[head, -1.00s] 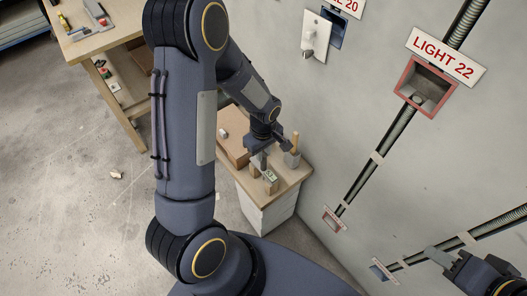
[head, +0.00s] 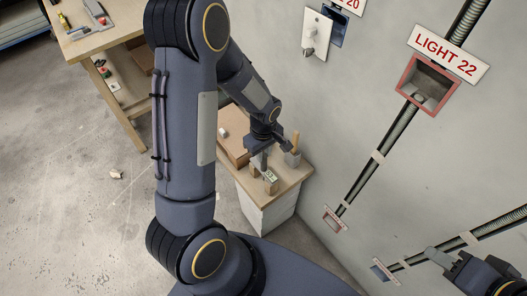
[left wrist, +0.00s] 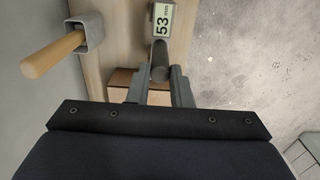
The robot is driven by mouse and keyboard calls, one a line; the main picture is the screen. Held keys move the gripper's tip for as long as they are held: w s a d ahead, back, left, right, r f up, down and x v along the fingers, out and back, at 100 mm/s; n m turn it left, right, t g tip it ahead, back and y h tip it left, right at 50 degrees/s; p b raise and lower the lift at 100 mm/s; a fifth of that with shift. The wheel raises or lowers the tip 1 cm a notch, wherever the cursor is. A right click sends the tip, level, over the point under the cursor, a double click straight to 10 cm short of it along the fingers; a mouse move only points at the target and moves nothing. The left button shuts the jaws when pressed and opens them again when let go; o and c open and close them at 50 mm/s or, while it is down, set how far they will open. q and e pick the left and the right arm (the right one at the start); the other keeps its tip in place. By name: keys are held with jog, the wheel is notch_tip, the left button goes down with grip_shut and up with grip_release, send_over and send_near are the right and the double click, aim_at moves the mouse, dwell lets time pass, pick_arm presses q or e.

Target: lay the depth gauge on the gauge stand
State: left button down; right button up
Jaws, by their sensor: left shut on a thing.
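The depth gauge, with a green display reading 53 mm (left wrist: 162,20), shows at the top of the left wrist view. Its display also shows in the head view (head: 270,177), above the small wooden table. My left gripper (left wrist: 159,72) is shut on the gauge's grey rounded part, which sits between the two fingers. In the head view my left gripper (head: 263,162) points down over the table. A small tan block (head: 271,187) shows just under the display; I cannot tell whether it is the gauge stand or whether the gauge touches it. My right gripper (head: 434,255) is at the lower right, its jaws unclear.
A wooden-handled tool stands in a grey holder (head: 293,158) beside my left gripper. A brown box (head: 233,148) is at the table's back left. The wall carries conduits and a red-framed LIGHT 22 box (head: 427,84). A workbench (head: 100,40) stands at upper left.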

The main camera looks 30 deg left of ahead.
pick_arm(q)
jog(key=shift+f, duration=0.25)
jog(key=c, duration=1.2)
grip_release()
jog(key=shift+c, duration=0.2)
jog(key=shift+r, duration=3.95)
jog(key=s+d+r+m+t+h, duration=0.2)
jog(key=s+r+m, duration=0.4)
jog(key=s+r, duration=0.2)
jog(key=s+d+r+m+t+h+p, duration=0.1)
jog(key=s+d+r+m+t, duration=0.1)
jog(key=s+r+m, duration=0.3)
jog(key=s+r+t, duration=0.1)
jog(key=s+r, duration=0.3)
jog(key=shift+d+m+t+h+p, duration=0.15)
jog(key=shift+m+t+h+p, duration=0.15)
jog(key=shift+m+h, duration=0.1)
